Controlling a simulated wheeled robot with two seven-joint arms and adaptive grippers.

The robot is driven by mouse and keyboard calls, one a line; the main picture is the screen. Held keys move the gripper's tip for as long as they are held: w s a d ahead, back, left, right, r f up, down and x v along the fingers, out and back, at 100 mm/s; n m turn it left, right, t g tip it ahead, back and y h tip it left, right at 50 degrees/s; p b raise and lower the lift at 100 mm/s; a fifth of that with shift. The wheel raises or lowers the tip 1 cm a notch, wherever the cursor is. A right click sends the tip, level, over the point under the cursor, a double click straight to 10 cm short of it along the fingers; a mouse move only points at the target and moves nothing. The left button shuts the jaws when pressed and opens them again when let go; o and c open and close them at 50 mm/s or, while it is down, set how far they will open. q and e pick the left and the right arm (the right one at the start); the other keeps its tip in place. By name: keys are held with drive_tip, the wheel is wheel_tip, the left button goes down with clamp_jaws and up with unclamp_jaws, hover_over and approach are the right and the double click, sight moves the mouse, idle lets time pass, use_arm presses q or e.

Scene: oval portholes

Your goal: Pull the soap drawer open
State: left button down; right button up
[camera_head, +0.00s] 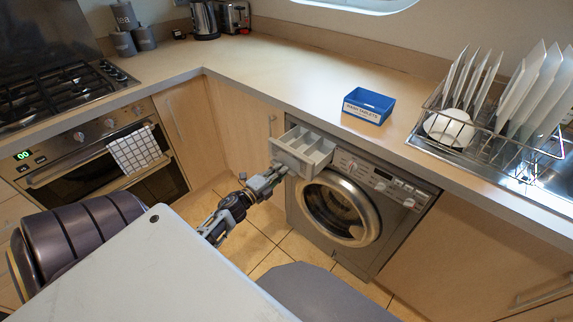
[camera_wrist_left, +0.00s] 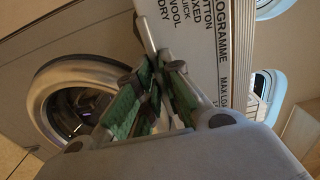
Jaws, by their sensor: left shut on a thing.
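The soap drawer (camera_head: 318,146) is a grey drawer at the top left of the washing machine (camera_head: 377,200). It stands out from the machine's front, and its compartments show from above. My left gripper (camera_head: 279,171) is at the drawer's front, shut on its handle. In the left wrist view the fingers (camera_wrist_left: 155,95) close around the light handle bar (camera_wrist_left: 146,32), beside the drawer front (camera_wrist_left: 208,45) with its printed programme list. The exact finger contact is partly hidden by the fingers. My right gripper is not in view.
The round washer door (camera_head: 338,208) is closed below the drawer. A blue wash-tablets box (camera_head: 369,103) and a dish rack (camera_head: 490,125) stand on the counter above. An oven (camera_head: 95,155) with a checked towel is at left.

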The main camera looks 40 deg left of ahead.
use_arm(q)
drive_tip(key=shift+s+a, duration=0.1)
drive_tip(key=shift+s, duration=1.1)
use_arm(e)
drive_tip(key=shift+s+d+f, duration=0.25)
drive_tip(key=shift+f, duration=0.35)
use_arm(q)
drive_tip(key=c, duration=1.6)
unclamp_jaws()
drive_tip(key=shift+o, duration=0.2)
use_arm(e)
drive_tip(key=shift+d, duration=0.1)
use_arm(q)
drive_tip(key=shift+s, duration=0.1)
drive_tip(key=s+a, duration=0.1)
drive_tip(key=s, duration=1)
drive_tip(key=shift+s, duration=0.4)
drive_tip(key=shift+w, duration=0.1)
